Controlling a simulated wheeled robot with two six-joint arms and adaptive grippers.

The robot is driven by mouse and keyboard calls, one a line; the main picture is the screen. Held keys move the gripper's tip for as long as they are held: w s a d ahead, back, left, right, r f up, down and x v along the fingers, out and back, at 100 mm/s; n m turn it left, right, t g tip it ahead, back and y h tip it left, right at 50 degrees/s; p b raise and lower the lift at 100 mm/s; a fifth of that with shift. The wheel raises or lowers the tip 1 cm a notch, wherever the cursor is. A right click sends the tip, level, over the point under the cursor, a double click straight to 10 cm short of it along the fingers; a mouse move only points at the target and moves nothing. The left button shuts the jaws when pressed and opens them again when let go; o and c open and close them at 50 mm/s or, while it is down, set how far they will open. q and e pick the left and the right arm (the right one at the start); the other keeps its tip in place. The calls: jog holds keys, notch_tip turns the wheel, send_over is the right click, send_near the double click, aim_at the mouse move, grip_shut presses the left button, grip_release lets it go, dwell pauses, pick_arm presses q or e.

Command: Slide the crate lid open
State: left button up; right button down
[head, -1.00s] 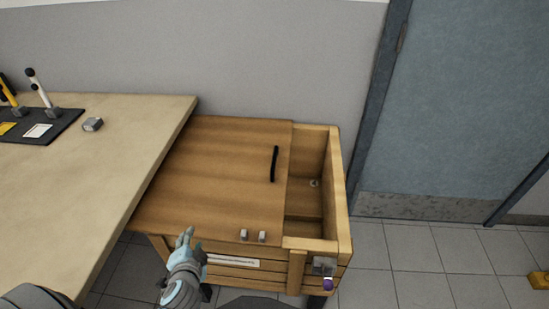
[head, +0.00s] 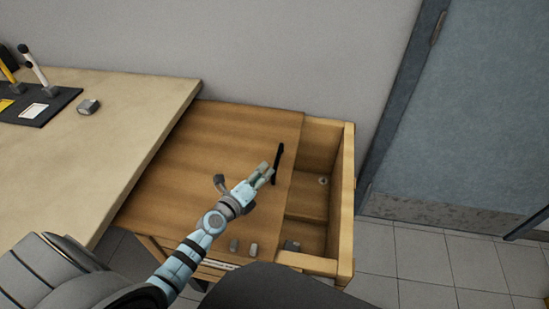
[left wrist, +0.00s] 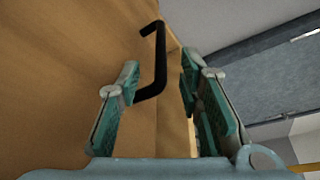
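The wooden crate (head: 346,215) stands right of the workbench. Its flat wooden lid (head: 215,140) covers the left and middle part, leaving an open gap along the right side. A black bar handle (head: 279,160) stands on the lid near its right edge; it also shows in the left wrist view (left wrist: 160,65). My left gripper (head: 268,172) is above the lid, just left of the handle. In the left wrist view the left gripper (left wrist: 158,95) is open, with the handle ahead between its fingers, closer to the left finger; contact cannot be told. My right gripper is out of view.
Two small grey blocks (head: 244,247) sit near the lid's front edge. A small dark grey piece (head: 292,245) shows at the front of the opening. The workbench (head: 120,130) borders the crate on the left. A grey wall (head: 290,50) and blue-grey door (head: 480,110) stand behind.

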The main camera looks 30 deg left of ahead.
aim_at(278, 158)
pick_arm(q)
jog(key=b+x, duration=0.1)
jog(key=x, duration=0.2)
jog(key=b+x, duration=0.1)
jog(key=x, duration=0.2)
jog(key=b+x, duration=0.1)
jog(key=x, duration=0.2)
jog(key=shift+s+d+f, duration=0.15)
jog(key=shift+d+f, duration=0.05)
jog(key=shift+f, duration=0.15)
jog(key=shift+w+r+b, duration=0.1)
jog(key=shift+w+b, duration=0.25)
jog(key=shift+w, duration=0.2)
